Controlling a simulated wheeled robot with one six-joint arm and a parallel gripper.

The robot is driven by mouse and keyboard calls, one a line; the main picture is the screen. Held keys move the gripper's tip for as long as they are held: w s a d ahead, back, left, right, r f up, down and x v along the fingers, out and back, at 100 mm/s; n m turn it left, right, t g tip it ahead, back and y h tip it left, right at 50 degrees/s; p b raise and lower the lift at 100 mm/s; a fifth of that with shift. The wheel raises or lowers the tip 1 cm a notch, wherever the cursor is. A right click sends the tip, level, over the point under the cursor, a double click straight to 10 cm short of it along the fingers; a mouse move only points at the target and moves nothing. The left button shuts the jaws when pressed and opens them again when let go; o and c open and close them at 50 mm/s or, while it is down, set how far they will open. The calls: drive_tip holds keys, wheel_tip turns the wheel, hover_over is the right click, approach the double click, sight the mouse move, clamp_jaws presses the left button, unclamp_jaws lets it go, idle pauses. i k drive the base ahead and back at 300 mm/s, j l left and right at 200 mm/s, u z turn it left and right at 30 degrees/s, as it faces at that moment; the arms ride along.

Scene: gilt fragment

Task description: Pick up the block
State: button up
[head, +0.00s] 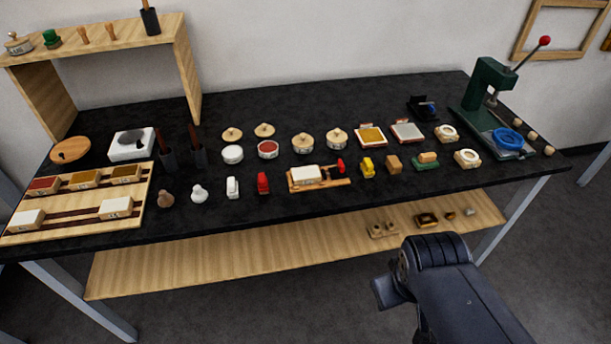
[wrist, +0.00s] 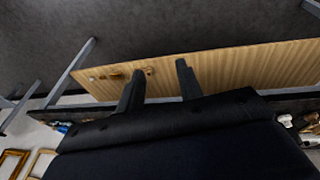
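Several block-like things show, and I cannot tell for sure which is the block. A small plain brown block (head: 393,164) stands on the black tabletop, right of the middle, in the head view. Right of it a light wooden block lies on a green base (head: 425,163). In the wrist view my gripper (wrist: 160,67) has its two dark fingers spread apart with nothing between them. In the head view my arm (head: 450,290) is in front of the table, below the tabletop's front edge; the fingers are mostly hidden there. No tabletop block shows clearly in the wrist view.
The black table (head: 330,203) holds several jars, stamps and a green press (head: 490,90). A wooden rack (head: 80,240) lies at left and a raised shelf (head: 120,38) stands behind. The lower wooden shelf (head: 250,250) carries small items near my arm. Floor in front is clear.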

sight(311, 174)
drive_tip(key=i+j+z, duration=0.15)
drive_tip(key=j+z, duration=0.25)
drive_tip(key=j, duration=0.6)
drive_tip(key=j+z, duration=0.45)
drive_tip(key=j, duration=0.6)
